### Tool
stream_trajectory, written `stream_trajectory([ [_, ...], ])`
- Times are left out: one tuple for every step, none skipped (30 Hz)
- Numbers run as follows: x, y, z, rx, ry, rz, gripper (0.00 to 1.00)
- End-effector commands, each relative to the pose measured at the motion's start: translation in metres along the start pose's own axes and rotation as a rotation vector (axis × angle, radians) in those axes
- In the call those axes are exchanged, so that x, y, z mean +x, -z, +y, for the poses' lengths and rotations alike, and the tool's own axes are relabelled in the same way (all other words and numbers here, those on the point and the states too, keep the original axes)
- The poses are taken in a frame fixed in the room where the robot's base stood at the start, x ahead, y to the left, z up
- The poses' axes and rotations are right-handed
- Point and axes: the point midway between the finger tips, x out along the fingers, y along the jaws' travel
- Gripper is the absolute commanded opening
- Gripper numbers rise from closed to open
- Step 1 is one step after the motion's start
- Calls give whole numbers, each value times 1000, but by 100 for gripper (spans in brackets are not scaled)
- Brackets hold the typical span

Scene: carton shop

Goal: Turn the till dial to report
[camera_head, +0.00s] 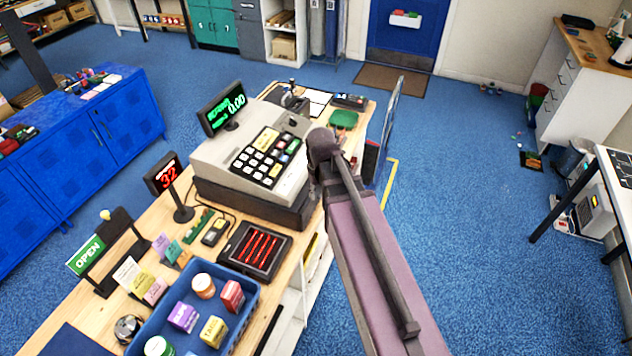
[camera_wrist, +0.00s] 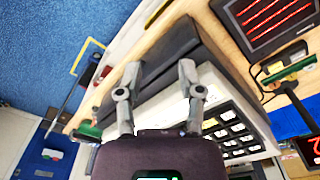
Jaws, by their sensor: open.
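The cream till (camera_head: 225,158) stands on the wooden counter, with a black keypad (camera_head: 266,158) and a green-lit display (camera_head: 223,108) reading 0.00. A small dark round part (camera_head: 293,121) at the keypad's upper right may be the dial; its setting is too small to read. In the wrist view, my gripper (camera_wrist: 158,80) is open and empty, its two fingers spread over the till's side and dark drawer base (camera_wrist: 165,62). The keypad shows below right of the fingers. The dial is not identifiable in the wrist view. In the head view my arm hides my fingers.
A black tray with red bars (camera_head: 254,250) and a blue crate (camera_head: 245,312) of small boxes and jars stand in front of the till. A red-lit display (camera_head: 166,174) stands left. A card reader (camera_head: 349,101) and green pad (camera_head: 343,119) lie behind. Blue floor right is mostly clear.

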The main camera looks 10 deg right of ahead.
Motion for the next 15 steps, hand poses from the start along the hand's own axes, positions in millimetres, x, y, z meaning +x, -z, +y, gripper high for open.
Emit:
stream_trajectory([
  [21,-12,-2,16,1,-3,49],
  [26,-16,-3,28,1,-5,49],
  [34,-22,-4,41,2,-7,49],
  [40,-26,-4,52,2,-9,49],
  [46,-30,-5,63,3,-11,49],
  [53,-36,-6,76,3,-13,49],
  [58,-40,-7,87,3,-15,49],
  [63,-44,-8,97,4,-16,49],
  [69,-48,-8,108,4,-18,49],
  [73,-52,-9,118,4,-20,49],
  [77,-55,-10,126,4,-21,49],
  [81,-58,-11,135,5,-23,49],
  [84,-61,-12,142,5,-25,49],
  [87,-63,-12,149,5,-26,49],
  [89,-65,-13,156,5,-27,49],
])
